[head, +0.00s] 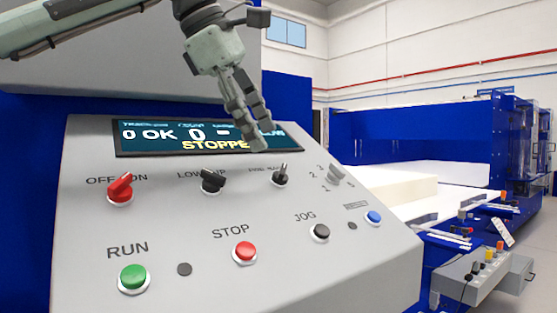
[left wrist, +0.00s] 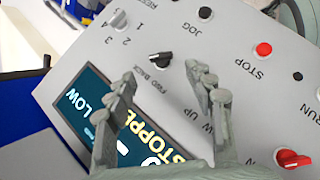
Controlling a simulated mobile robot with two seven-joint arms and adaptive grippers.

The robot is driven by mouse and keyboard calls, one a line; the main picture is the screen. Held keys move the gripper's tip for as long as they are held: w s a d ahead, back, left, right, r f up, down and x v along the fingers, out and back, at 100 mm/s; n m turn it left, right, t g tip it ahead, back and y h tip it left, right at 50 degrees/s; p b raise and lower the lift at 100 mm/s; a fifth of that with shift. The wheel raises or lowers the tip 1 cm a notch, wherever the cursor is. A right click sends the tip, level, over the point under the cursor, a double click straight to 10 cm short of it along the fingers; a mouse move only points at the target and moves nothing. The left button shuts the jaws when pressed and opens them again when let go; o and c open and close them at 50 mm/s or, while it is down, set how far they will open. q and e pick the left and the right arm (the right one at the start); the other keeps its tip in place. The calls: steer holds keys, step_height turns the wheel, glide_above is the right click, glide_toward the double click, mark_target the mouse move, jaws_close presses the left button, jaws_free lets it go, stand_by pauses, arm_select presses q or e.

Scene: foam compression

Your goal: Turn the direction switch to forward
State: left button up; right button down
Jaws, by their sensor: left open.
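The direction switch (head: 280,176) is a small black rotary knob on the sloped grey panel, third in the row under the display. In the head view its handle stands nearly upright, tilted slightly right. In the left wrist view the knob (left wrist: 160,59) shows next to its FWD BACK label, just beyond the gap between the fingertips. My left gripper (head: 257,134) is open and empty, pointing down in front of the display, above the knob and apart from it. It also shows in the left wrist view (left wrist: 163,76). My right gripper is not in view.
Close by are a red OFF/ON switch (head: 121,188), a black LOW/UP switch (head: 212,181) and a grey numbered selector (head: 336,175). Below are the green RUN (head: 133,278), red STOP (head: 244,252) and black JOG (head: 320,233) buttons. The display (head: 160,138) reads STOPPED, partly covered.

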mark_target(278, 177)
arm_select(q)
steer(key=x, duration=0.6)
steer(key=shift+d+f, duration=0.25)
steer(key=shift+f, duration=0.1)
steer(key=c, duration=1.1)
